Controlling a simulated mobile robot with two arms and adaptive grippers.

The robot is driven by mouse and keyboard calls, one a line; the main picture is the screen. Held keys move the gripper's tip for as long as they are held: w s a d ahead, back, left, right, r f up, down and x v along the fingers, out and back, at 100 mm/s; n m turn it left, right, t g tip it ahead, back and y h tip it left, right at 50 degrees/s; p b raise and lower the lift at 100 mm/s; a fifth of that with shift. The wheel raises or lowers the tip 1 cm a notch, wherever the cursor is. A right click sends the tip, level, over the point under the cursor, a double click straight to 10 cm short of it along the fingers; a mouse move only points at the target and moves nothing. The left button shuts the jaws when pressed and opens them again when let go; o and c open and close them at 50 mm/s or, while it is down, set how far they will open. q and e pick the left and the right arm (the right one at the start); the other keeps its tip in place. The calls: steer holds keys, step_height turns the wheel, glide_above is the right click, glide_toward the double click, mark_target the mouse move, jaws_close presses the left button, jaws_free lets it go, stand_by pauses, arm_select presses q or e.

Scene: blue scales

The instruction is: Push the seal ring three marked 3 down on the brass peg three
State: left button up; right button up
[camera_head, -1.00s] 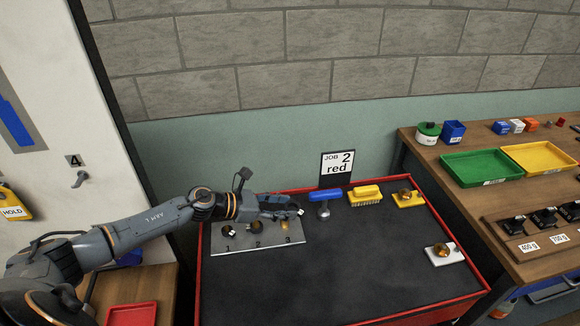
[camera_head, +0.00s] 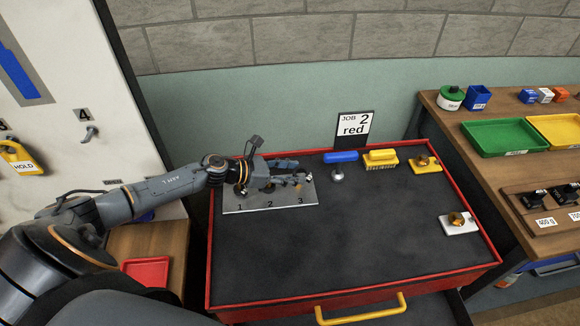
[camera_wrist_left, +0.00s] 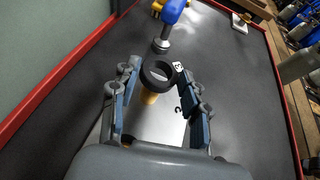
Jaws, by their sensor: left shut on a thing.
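My left gripper (camera_head: 302,175) is over the right end of the grey plate (camera_head: 255,203), at the mark 3. In the left wrist view the gripper (camera_wrist_left: 155,84) is shut on seal ring three (camera_wrist_left: 146,80), a black ring with a white tag reading 3 (camera_wrist_left: 178,66). Brass peg three (camera_wrist_left: 148,98) shows just below the ring; I cannot tell whether the ring is around its tip. In the head view the fingers hide most of the ring, and only a little of the brass peg (camera_head: 299,186) shows. My right gripper is not in view.
A blue-handled tool (camera_head: 340,157), a yellow brush (camera_head: 380,159) and a yellow plate with a brass part (camera_head: 426,165) stand behind and to the right. A white plate (camera_head: 457,228) lies further right. The middle of the black cart top (camera_head: 350,240) is clear.

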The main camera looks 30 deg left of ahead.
mark_target(290, 189)
arm_select(q)
steer(key=shift+s+f, duration=0.1)
stand_by(0.6)
steer(key=shift+s+a+b, duration=0.15)
steer(key=shift+a+b, duration=0.25)
stand_by(0.9)
steer(key=shift+f+b, duration=1.95)
steer(key=shift+b, duration=0.25)
steer(key=shift+s+d+f+b, duration=0.15)
steer(key=shift+d+f+b, duration=0.1)
steer(key=shift+f+b, duration=0.05)
stand_by(0.3)
steer(key=o, duration=1.1)
steer(key=shift+f, duration=0.1)
